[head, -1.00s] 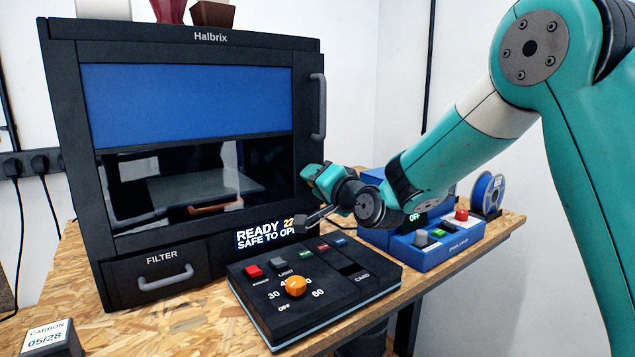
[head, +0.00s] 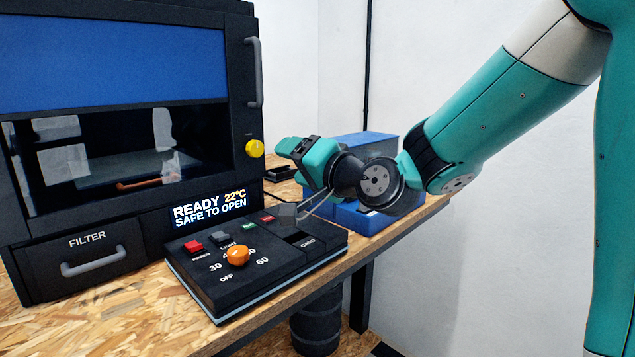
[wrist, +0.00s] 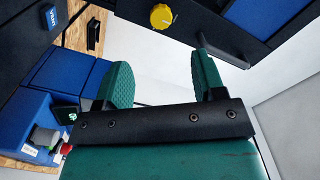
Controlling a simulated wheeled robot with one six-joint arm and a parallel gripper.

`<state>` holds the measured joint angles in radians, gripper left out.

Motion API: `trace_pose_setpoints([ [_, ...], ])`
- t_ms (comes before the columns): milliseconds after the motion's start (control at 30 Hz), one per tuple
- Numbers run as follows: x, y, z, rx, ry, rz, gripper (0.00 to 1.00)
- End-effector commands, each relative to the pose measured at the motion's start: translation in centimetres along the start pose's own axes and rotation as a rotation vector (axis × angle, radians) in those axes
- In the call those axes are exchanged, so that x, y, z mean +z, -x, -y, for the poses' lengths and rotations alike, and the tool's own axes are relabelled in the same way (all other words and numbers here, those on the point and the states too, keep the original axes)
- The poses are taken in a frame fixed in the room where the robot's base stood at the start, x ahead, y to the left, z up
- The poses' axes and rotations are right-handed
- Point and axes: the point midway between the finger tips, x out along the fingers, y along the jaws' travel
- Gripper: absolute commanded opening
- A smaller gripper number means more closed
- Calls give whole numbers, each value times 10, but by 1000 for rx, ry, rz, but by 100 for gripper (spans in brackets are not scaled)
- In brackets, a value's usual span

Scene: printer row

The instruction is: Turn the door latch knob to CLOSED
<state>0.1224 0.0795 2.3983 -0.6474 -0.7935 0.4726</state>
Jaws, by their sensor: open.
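The door latch knob (head: 254,149) is a round yellow knob on the right front post of the black printer, below the door handle. In the wrist view the yellow knob (wrist: 161,16) shows at the top, with its grip ridge visible, beyond the fingertips. I cannot read any CLOSED mark by it. My gripper (head: 288,148) is just right of the knob in the head view, apart from it. In the wrist view my gripper (wrist: 162,76) has its two green fingers spread wide with nothing between them.
The black control box (head: 290,262) with an orange dial (head: 238,255) stands below my gripper. A blue unit (head: 350,217) sits behind my wrist. The printer's door handle (head: 253,72) juts out above the knob. The printer display reads READY 22°C, SAFE TO OPEN.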

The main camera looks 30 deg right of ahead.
Motion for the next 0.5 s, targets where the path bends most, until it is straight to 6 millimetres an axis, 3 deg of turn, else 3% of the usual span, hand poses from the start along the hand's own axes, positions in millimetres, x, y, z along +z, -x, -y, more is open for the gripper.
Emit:
trace_pose_setpoints([
  [200,0,38,-2,1,2,-4,63],
  [500,0,50,0,0,2,0,63],
])
